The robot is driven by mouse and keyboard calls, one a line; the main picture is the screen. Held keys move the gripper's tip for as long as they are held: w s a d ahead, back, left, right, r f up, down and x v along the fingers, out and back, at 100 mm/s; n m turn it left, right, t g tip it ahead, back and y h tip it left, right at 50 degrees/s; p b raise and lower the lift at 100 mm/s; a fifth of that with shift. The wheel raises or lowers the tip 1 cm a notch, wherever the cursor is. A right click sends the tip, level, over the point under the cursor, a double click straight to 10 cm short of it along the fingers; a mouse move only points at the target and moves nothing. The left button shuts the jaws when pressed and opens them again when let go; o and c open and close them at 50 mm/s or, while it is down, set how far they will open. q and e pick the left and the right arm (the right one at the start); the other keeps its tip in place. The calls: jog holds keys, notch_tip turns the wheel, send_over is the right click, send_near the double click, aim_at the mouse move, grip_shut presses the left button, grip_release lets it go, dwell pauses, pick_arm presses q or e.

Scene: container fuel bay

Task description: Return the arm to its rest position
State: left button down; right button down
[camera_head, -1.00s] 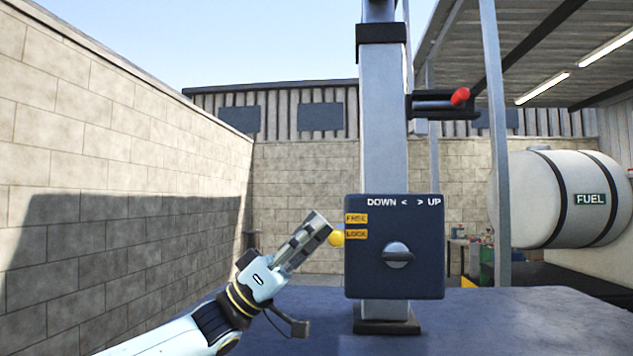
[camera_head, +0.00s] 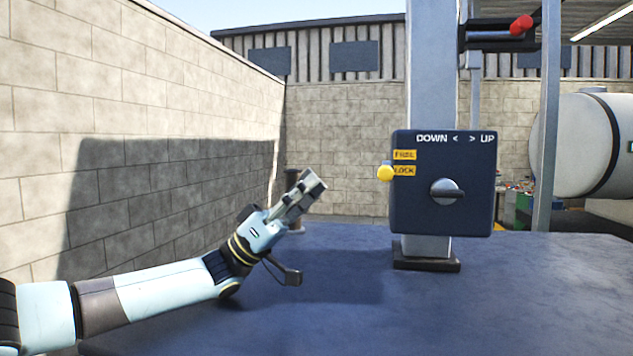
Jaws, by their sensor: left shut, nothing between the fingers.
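My left arm comes in from the lower left over the dark blue surface. My left gripper (camera_head: 312,186) is shut and empty, with its fingers pointing up and to the right. It is left of the control box (camera_head: 420,212) and apart from it. The box carries a yellow knob (camera_head: 385,173) on its left side beside the FREE and LOCK labels. A grey rotary knob (camera_head: 447,191) sits on its front under the DOWN and UP marks, its grip about horizontal. My right gripper is not in view.
A grey post (camera_head: 431,70) stands behind the box on a dark foot. A red-tipped handle (camera_head: 521,25) is at the upper right. A block wall (camera_head: 120,110) runs along the left. A white tank (camera_head: 585,145) stands at the right. The blue surface (camera_head: 340,315) is clear in front.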

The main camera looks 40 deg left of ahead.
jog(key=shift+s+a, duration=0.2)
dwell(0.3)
